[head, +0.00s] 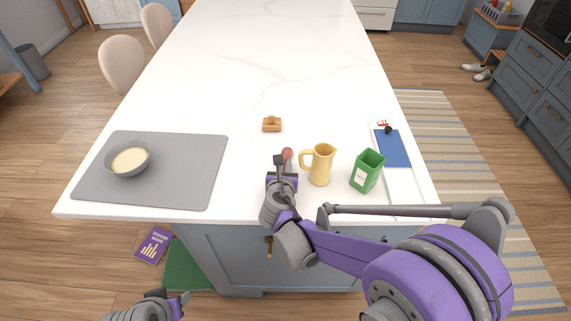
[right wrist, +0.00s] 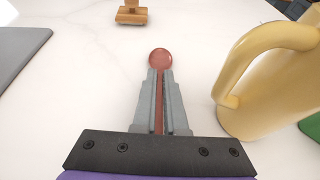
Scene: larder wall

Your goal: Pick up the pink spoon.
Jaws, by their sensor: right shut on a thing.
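The pink spoon (right wrist: 160,59), a dull reddish pink, points away from me in the right wrist view, its round bowl beyond the fingertips. In the head view its bowl (head: 287,153) shows just past the right gripper (head: 281,166). My right gripper, also in the right wrist view (right wrist: 160,95), is shut on the spoon's handle, which runs between the two grey fingers. I cannot tell whether the spoon touches the white counter (head: 265,60). My left gripper (head: 182,300) is low at the bottom left of the head view, away from the counter; its jaws are unclear.
A yellow jug (head: 321,165) stands close right of the right gripper, its handle (right wrist: 255,55) towards the spoon. Beyond are a green container (head: 367,172) and a blue mat (head: 393,148). A wooden block (head: 272,125) lies behind. A bowl (head: 128,159) sits on a grey mat (head: 195,175).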

